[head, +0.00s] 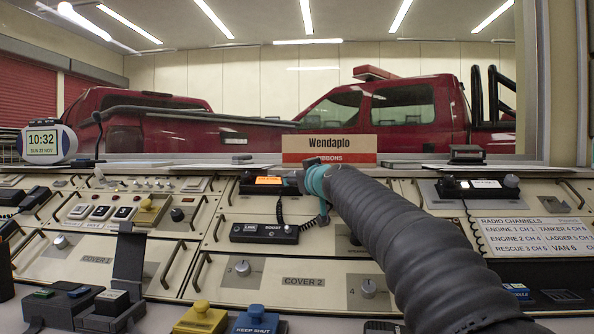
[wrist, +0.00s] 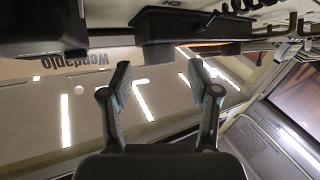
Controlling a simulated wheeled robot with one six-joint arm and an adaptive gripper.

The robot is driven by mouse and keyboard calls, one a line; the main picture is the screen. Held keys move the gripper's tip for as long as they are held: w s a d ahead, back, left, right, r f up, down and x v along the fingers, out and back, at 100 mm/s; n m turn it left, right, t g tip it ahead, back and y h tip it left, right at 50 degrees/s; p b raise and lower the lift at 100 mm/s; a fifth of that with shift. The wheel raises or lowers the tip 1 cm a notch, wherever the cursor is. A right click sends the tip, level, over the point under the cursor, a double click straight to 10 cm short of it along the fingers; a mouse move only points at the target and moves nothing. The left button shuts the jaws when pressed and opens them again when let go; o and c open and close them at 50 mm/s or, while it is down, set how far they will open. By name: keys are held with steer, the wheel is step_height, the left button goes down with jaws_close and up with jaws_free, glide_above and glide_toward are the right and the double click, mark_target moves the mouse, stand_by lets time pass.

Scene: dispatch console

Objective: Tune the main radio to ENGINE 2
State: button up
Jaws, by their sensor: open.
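A black radio (head: 262,188) with a lit orange display stands at the console's back centre. A second black radio (head: 470,191) with a white display and a round knob (head: 512,181) stands at the right. I cannot read either display or tell which is the main one. A channel sheet (head: 530,236) at the right lists ENGINE 2 as CH 4. My gripper is at the centre radio's right end, mostly hidden behind my arm in the head view. In the wrist view my gripper (wrist: 160,76) is open and empty, below a dark box (wrist: 190,25) with a dark block (wrist: 157,55) between the fingers.
A Wendaplo ribbons box (head: 328,149) stands behind. A clock (head: 45,142) is at the far left. Cover 2 panel (head: 303,281), handles, and yellow and blue buttons fill the front.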

steer(key=shift+x, duration=0.8)
steer(key=c, duration=1.2)
steer(key=shift+o, duration=0.2)
steer(key=shift+a+r+m+h+p, duration=0.1)
steer(key=shift+m+h+p, duration=0.4)
steer(key=shift+p, duration=0.45)
steer(key=shift+m+t, duration=0.3)
steer(key=shift+f+h, duration=0.2)
steer(key=shift+h, duration=0.1)
